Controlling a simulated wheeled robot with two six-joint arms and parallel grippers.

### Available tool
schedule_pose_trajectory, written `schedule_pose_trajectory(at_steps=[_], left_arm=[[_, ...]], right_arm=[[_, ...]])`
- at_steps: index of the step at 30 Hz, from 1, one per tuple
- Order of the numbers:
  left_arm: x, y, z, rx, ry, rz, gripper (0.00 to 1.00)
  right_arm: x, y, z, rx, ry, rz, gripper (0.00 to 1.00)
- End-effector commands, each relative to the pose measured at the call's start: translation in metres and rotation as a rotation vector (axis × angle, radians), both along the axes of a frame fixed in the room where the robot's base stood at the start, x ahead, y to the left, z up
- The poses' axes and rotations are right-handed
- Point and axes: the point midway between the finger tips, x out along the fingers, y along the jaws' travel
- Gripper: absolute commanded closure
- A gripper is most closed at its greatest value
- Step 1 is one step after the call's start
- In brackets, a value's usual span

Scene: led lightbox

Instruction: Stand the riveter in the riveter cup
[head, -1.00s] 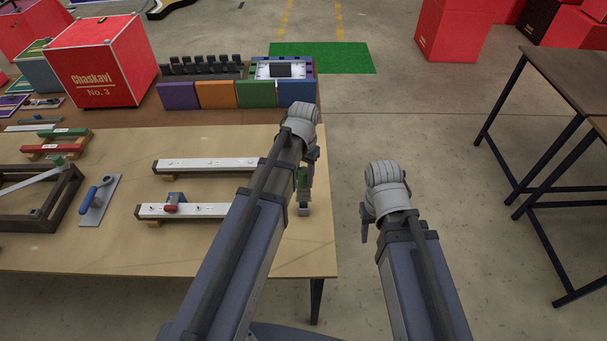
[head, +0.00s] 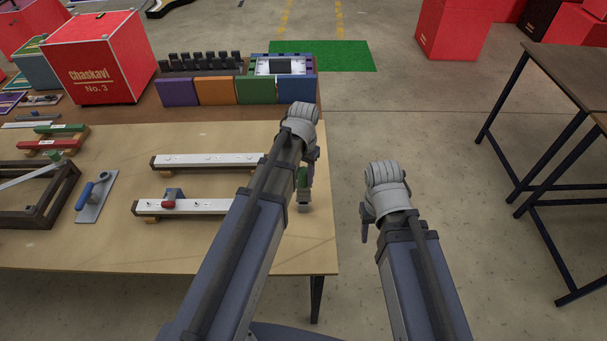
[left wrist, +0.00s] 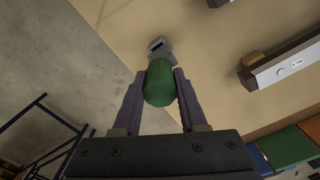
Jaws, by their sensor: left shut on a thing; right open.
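My left gripper (head: 304,183) is over the right end of the wooden table. It is shut on a green-handled tool, which I take to be the riveter (left wrist: 158,84). In the left wrist view its rounded green end sits between the two fingers, and a grey part (left wrist: 160,46) shows beyond it. In the head view the grey part hangs below the green, close above or touching the table; I cannot tell which. I cannot make out the riveter cup; my left arm hides part of the table. My right gripper (head: 365,226) is open and empty, off the table's right side.
Two white bars on wooden blocks, the far one (head: 225,159) and the near one (head: 215,206), lie left of my left arm. A small red and grey tool (head: 172,198) is on the near bar. A trowel (head: 96,196) lies further left. Coloured bins (head: 216,91) line the back.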

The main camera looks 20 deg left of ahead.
Motion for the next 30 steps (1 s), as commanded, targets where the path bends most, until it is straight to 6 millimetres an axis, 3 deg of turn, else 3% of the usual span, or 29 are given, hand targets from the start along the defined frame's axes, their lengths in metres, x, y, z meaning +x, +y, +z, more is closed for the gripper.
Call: schedule_pose_trajectory(at_steps=[3, 4, 12, 23, 30], left_arm=[[0.0, 0.0, -0.003, 0.0, 0.0, 0.0, 1.0], [0.0, 0.0, -0.002, 0.0, 0.0, 0.0, 0.56], [0.0, 0.0, -0.002, 0.0, 0.0, 0.0, 0.26], [0.0, 0.0, 0.0, 0.0, 0.0, 0.0, 0.23], [0.0, 0.0, 0.017, 0.0, 0.0, 0.0, 0.23]], right_arm=[[0.0, 0.0, -0.003, 0.0, 0.0, 0.0, 0.5], [0.0, 0.0, -0.002, 0.0, 0.0, 0.0, 0.5], [0.0, 0.0, -0.002, 0.0, 0.0, 0.0, 0.5], [0.0, 0.0, 0.0, 0.0, 0.0, -0.002, 0.5], [0.0, 0.0, 0.017, 0.0, 0.0, -0.001, 0.5]])
